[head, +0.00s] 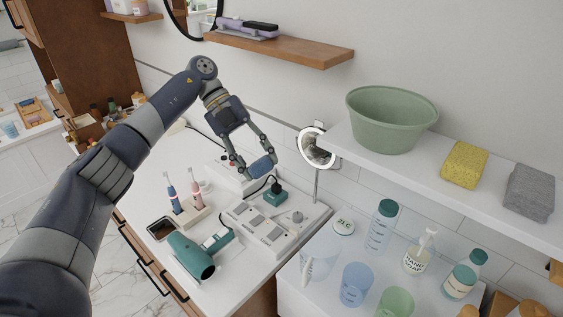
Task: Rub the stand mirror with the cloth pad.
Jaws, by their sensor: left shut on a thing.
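The stand mirror (316,147) has a round, bright-rimmed head on a thin upright post, standing near the wall, just right of the picture's middle. My left arm reaches in from the left, and its gripper (255,160) is shut on a blue cloth pad (262,167). The pad is held above the counter, left of the mirror head and a little lower in the picture. A gap shows between pad and mirror. Part of the pad is hidden by the fingers. My right gripper is not in view.
Below the gripper are a grey-white power strip (275,228) with a teal plug (275,196), a toothbrush holder (186,214) and a teal hair dryer (192,256). A white shelf with a green basin (390,118) juts out right of the mirror. Several bottles and cups stand below the shelf.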

